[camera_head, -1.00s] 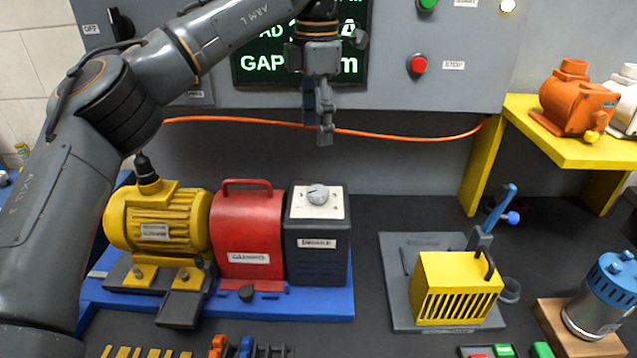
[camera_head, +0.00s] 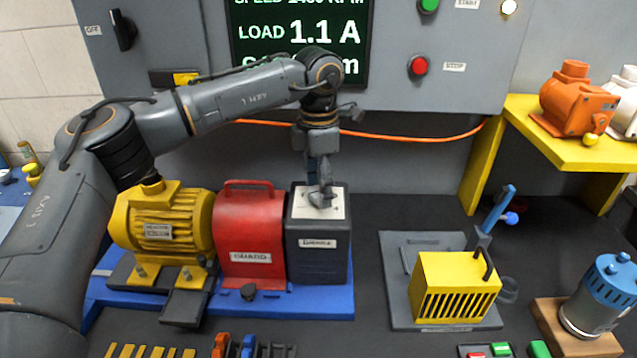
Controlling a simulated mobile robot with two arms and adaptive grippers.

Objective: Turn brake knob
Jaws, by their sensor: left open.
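The brake is a dark grey box (camera_head: 318,255) with a white top plate (camera_head: 336,205), at the right end of the blue base (camera_head: 300,304). Its round silver knob on the top plate is mostly hidden by my left gripper (camera_head: 320,196). The gripper points down from above, with its fingertips at the knob. It is open; I cannot tell whether the fingers touch the knob. My right gripper is not in view.
The red guard (camera_head: 250,228) and yellow motor (camera_head: 165,225) stand left of the brake. A yellow slotted cover (camera_head: 455,285) on a grey plate is to the right. An orange cable (camera_head: 410,137) runs behind. The panel display (camera_head: 300,35) reads LOAD 1.1 A.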

